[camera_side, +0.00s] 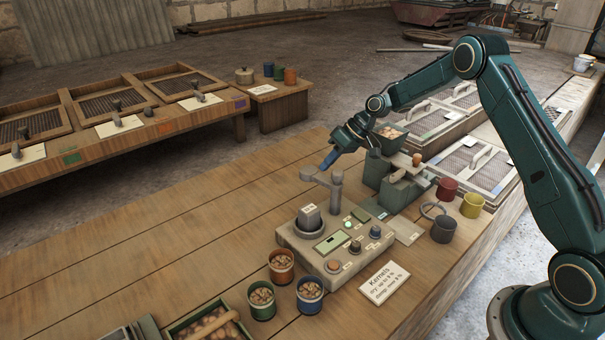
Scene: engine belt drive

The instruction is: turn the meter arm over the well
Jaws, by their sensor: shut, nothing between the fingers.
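The meter (333,262) is a beige box on the wooden bench, with a small screen, a lit green button and several knobs. A grey post (337,197) rises at its back. The meter arm (317,177) reaches left from the post's top and ends in a round head.
Red, green and blue cups (281,267) of kernels stand left of the meter, and a label card (385,283) lies in front.

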